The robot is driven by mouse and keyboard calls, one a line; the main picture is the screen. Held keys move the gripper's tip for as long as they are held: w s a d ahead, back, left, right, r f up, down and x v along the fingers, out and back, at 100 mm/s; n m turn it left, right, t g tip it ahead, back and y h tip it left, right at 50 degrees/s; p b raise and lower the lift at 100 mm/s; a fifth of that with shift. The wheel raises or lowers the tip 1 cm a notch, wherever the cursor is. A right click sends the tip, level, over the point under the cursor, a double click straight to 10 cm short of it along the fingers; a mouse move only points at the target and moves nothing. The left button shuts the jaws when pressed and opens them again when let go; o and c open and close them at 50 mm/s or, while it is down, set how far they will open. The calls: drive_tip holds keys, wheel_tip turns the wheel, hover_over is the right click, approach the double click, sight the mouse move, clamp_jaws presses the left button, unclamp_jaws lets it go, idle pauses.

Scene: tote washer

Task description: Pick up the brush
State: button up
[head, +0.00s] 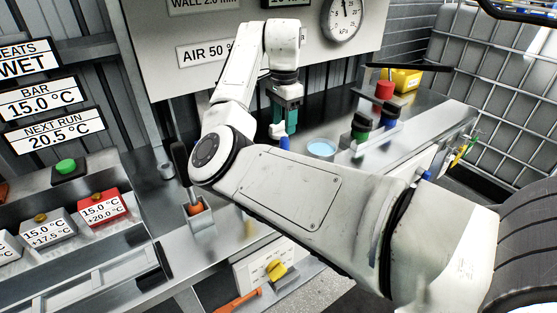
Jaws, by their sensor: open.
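A dark upright handle (181,160) rises from a small metal holder (203,224) on the bench, with an orange part at its foot. It may be the brush, but my arm hides part of this area and I cannot be sure. My gripper (282,140) points down over the back of the bench, to the right of that holder and apart from it. Its body is teal and its fingertips are small and partly hidden behind my arm. The gripper is open; I see nothing held in it.
A light-blue dish (321,150) sits just right of my gripper. Dark-capped bottles (362,122), a red-topped item (384,90) and a yellow container (407,80) stand further right. A gauge panel (210,85) rises behind. Labelled blocks (100,210) sit at left.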

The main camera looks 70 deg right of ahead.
drive_tip(key=f+p, duration=0.1)
drive_tip(key=f, duration=0.8)
drive_tip(key=shift+s+f+p, duration=0.2)
drive_tip(key=shift+f+p, duration=0.15)
drive_tip(key=shift+p, duration=0.05)
drive_tip(key=shift+d, duration=0.1)
clamp_jaws()
